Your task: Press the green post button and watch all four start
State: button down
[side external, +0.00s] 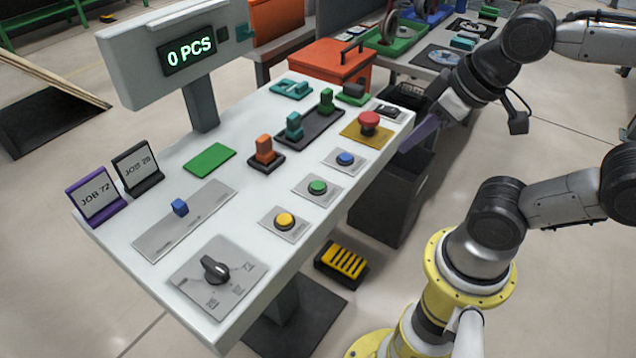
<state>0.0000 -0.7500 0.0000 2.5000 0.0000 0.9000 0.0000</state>
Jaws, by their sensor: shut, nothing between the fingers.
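A round green button (317,187) sits on a small grey plate on the white console table, between a yellow button (284,219) and a blue button (345,158). Its cap stands proud of the plate. My gripper (407,146) is at the right edge of the console, past the red mushroom button (369,121), pointing down and left. Its fingers are shut and empty, apart from the green button. A display (189,50) on a post reads "0 PCS". I cannot tell from this view which things the four are.
Orange, teal and green levers (265,148) stand behind the buttons. A rotary knob (214,268) and a blue slider (180,207) are at the front left. Two job cards (95,195) stand at the left edge. A dark bin (392,195) and a yellow-barred pedal (343,262) are beside the console.

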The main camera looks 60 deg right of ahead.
jog(key=w+d+r+n+t+h, duration=0.1)
jog(key=w+d+r+t, duration=0.15)
jog(key=w, duration=0.35)
jog(key=w+d+r+n+t+h, duration=0.2)
jog(key=w+r+t, duration=0.1)
jog(key=w, duration=0.3)
jog(key=w+a+f+n+g+y, duration=0.2)
jog(key=a+f+n+y, duration=0.3)
jog(key=f+n, duration=0.3)
notch_tip(320, 180, down, 2)
jog(key=shift+w+a+f, duration=0.1)
jog(key=shift+w+a, duration=0.6)
jog(key=shift+a, duration=0.05)
